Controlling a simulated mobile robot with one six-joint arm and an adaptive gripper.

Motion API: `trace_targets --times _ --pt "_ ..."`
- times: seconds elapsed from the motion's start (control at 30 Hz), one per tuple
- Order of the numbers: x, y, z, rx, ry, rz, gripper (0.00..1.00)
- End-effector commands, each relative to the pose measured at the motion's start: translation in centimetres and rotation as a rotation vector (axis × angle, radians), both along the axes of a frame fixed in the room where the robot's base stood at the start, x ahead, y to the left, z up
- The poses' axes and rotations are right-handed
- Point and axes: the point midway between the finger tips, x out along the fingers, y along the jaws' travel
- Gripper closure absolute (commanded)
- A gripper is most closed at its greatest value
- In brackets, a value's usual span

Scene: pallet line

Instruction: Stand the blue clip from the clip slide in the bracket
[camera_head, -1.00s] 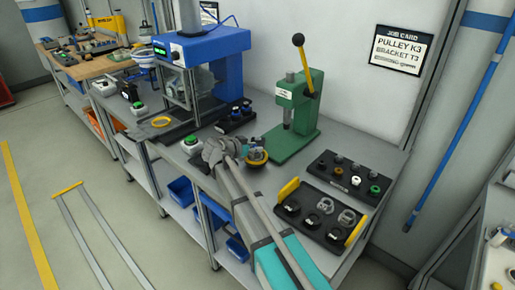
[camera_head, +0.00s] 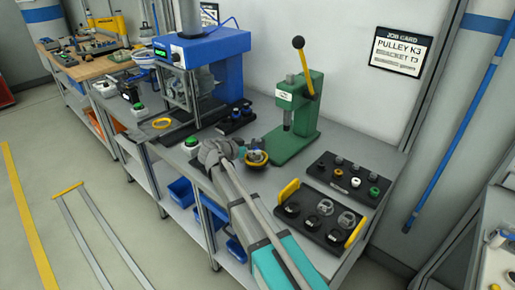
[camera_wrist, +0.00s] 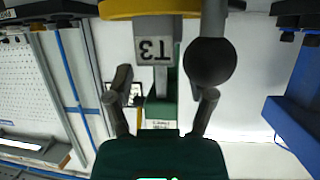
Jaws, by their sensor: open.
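The grey bracket (camera_wrist: 158,55) marked T3 shows upside down in the wrist view, set against a yellow rim (camera_wrist: 150,8). In the head view a round yellow fixture (camera_head: 257,159) sits on the bench in front of the green press, just right of my gripper (camera_head: 222,152). In the wrist view my gripper (camera_wrist: 164,85) is open, with nothing between its fingers; the bracket shows beyond them. I cannot make out the blue clip or the clip slide for certain.
The green lever press (camera_head: 294,115) stands close behind the fixture. A dark ball knob (camera_wrist: 210,62) is beside the bracket. The blue press (camera_head: 205,60) is at left. Black trays of parts (camera_head: 345,178) fill the right of the bench. The job card (camera_head: 398,53) hangs on the wall.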

Motion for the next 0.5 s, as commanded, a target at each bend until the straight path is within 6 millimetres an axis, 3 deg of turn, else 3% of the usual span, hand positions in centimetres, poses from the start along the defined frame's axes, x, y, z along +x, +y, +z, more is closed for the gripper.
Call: trace_targets --times 0.5 --pt "-5.4 5.3 3.4 0.000 0.000 0.001 0.29"
